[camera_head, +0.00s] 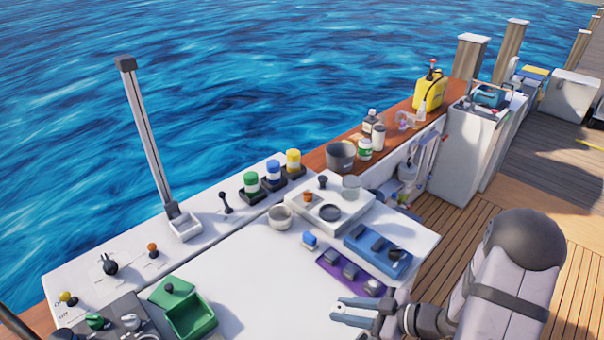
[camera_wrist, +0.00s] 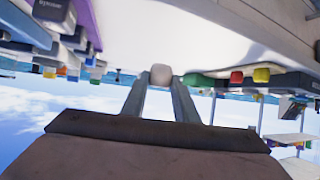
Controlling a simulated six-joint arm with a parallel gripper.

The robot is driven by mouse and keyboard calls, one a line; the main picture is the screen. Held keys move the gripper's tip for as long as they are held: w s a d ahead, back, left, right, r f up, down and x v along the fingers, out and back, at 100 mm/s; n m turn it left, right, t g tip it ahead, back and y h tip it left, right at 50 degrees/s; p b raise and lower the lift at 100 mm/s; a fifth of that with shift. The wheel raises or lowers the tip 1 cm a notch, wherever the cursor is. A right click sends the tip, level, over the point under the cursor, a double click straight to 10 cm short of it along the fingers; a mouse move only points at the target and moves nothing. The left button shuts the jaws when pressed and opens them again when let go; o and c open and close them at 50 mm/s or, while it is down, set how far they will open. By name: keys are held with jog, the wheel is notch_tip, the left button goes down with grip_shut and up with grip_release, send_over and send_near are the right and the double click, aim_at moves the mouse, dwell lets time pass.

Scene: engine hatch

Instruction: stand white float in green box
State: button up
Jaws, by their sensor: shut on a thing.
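My gripper (camera_head: 338,311) is low at the front edge of the white worktop in the head view, with its fingers pointing left. In the wrist view my gripper (camera_wrist: 160,82) is shut on a small pale, rounded thing, which looks like the white float (camera_wrist: 160,72), at the fingertips. In the head view the float is hard to make out against the white top. The green box (camera_head: 207,326) stands left of my gripper, apart from it, with an open hollow and a round knob on its back part. A green shape also shows in the wrist view, right of the fingers.
A purple tray (camera_head: 330,282) with dark items and a blue tray (camera_head: 372,252) lie behind my gripper. A grey panel (camera_head: 110,325) with knobs sits left of the green box. The white worktop (camera_head: 262,275) between box and gripper is clear.

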jog(key=shift+m+t+h, duration=0.4)
jog(key=shift+m+t, duration=0.2)
jog(key=shift+m, duration=0.1)
jog(key=d, duration=0.4)
jog(key=shift+w+d, duration=0.1)
jog(key=shift+d, duration=0.05)
jog(key=shift+f, duration=0.1)
